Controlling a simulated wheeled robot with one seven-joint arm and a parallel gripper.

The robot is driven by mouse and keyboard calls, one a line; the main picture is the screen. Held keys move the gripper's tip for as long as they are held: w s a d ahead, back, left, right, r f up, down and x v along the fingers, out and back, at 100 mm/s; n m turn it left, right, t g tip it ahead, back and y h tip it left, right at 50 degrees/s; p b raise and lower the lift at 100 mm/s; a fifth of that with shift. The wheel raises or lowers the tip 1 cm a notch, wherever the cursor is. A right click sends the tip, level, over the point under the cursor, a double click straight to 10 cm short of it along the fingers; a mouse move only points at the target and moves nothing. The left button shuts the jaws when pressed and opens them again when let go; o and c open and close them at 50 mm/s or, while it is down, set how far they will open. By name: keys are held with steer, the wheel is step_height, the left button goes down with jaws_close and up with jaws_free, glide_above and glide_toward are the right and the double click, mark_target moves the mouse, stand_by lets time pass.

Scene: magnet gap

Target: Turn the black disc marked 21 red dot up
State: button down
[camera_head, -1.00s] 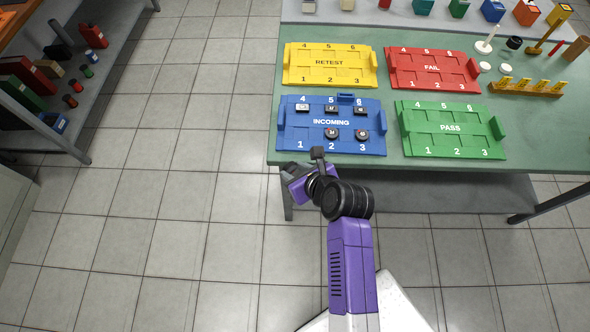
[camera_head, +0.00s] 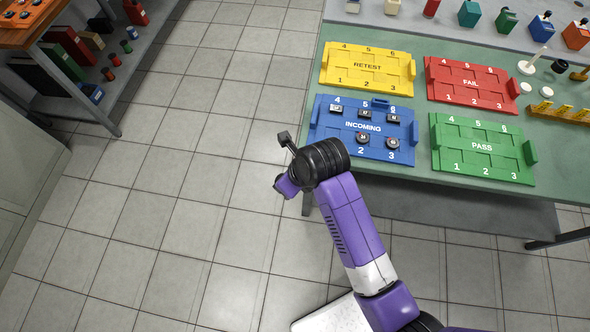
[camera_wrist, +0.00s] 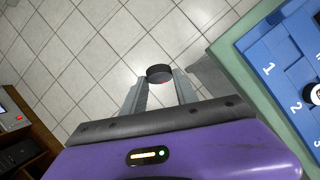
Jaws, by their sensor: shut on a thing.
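In the wrist view, my gripper (camera_wrist: 160,84) is shut on a black disc (camera_wrist: 158,71), with a grey finger on each side. The disc shows mostly its dark side and rim; a little red shows at its lower edge. No number can be read on it. It hangs over the floor, to the left of the table edge. In the head view, the blue INCOMING tray (camera_head: 343,151) holds several black pieces, including discs at spots 2 (camera_head: 362,138) and 3 (camera_head: 392,143). Spot 1 looks empty. The fingers are mostly hidden there behind my wrist.
The green table (camera_head: 428,50) also bears the yellow RETEST tray (camera_head: 367,66), red FAIL tray (camera_head: 470,82) and green PASS tray (camera_head: 481,146). White discs and a yellow rack (camera_head: 560,113) lie at right. A shelf stands at far left. Floor is clear between.

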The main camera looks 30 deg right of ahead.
steer(key=shift+s+a+f+n+g+p, duration=0.1)
steer(key=shift+a+n+g+p, duration=0.1)
steer(key=shift+a+n+g, duration=0.3)
steer(key=shift+a+f+n+g+p, duration=0.1)
steer(key=shift+n+g+p, duration=0.1)
steer(key=shift+n, duration=0.5)
steer(key=n+g+h, duration=0.1)
steer(key=n, duration=0.2)
steer(key=n+g+p, duration=0.1)
steer(key=n, duration=0.2)
steer(key=n+h+p, duration=0.1)
steer(key=n, duration=0.2)
steer(key=shift+w+a+r+g+h, duration=0.15)
steer(key=shift+w+a+g+h, duration=0.15)
steer(key=shift+a+g, duration=0.1)
steer(key=n, duration=0.1)
steer(key=w+d+r+n+h, duration=0.1)
steer(key=n, duration=0.1)
steer(key=d+r+n+t+h+p, duration=0.1)
steer(key=n, duration=0.1)
steer(key=shift+w, duration=0.15)
steer(key=s+d+r+n+t+h, duration=0.1)
steer(key=d+n+t+h, duration=0.2)
steer(key=d, duration=0.3)
steer(key=shift+s+r+t+h, duration=0.2)
steer(key=shift+t+h, duration=0.1)
steer(key=shift+h, duration=0.3)
